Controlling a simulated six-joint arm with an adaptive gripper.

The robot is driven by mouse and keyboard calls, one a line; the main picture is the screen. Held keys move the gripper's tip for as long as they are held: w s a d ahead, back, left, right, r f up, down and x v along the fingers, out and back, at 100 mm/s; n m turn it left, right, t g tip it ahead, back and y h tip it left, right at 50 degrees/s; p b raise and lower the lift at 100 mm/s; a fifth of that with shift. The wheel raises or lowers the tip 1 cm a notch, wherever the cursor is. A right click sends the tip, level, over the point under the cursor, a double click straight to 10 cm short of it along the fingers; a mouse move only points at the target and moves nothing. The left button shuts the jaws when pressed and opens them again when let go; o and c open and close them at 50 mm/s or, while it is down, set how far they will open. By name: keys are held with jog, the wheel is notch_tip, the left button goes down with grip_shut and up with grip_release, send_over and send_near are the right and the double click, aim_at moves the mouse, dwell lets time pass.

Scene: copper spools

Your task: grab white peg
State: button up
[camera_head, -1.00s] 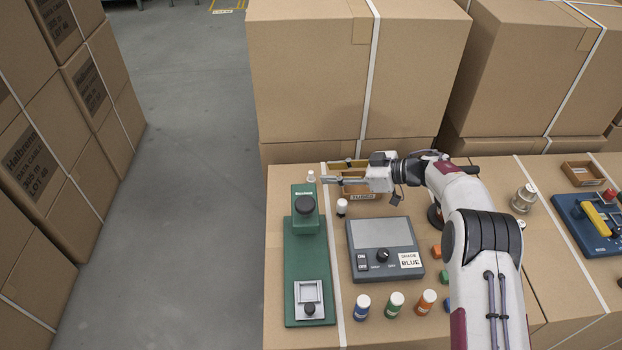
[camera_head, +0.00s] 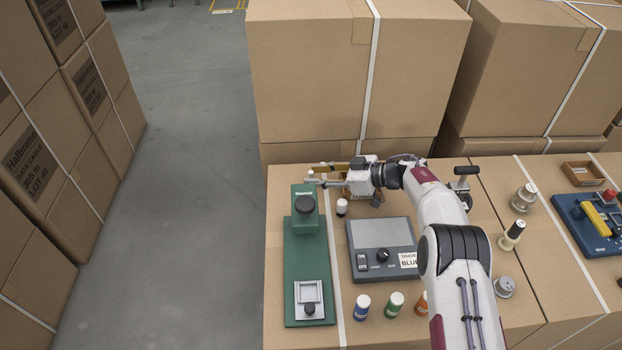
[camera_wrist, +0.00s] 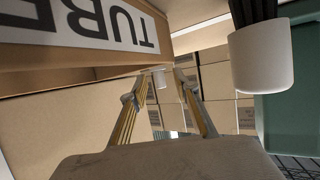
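The small white peg (camera_head: 310,174) stands at the far left of the box top, behind the green press. It also shows in the wrist view (camera_wrist: 160,79), small, in the gap between my fingertips. My gripper (camera_head: 314,173) is low, level and pointing left, with its fingertips at the peg. In the wrist view my gripper (camera_wrist: 162,84) has its two fingers apart with a gap around the peg. I cannot tell how deep the peg sits between them.
A white pot with a black top (camera_head: 342,207) stands close to my near finger, and large in the wrist view (camera_wrist: 262,58). The tray labelled TUBE (camera_wrist: 75,75) is beside the fingers. The green press (camera_head: 306,255) and grey shade box (camera_head: 382,240) are nearer.

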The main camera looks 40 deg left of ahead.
dwell(0.3)
jog(key=c, duration=0.8)
notch_tip(320, 180, up, 10)
dwell(0.5)
dwell(0.5)
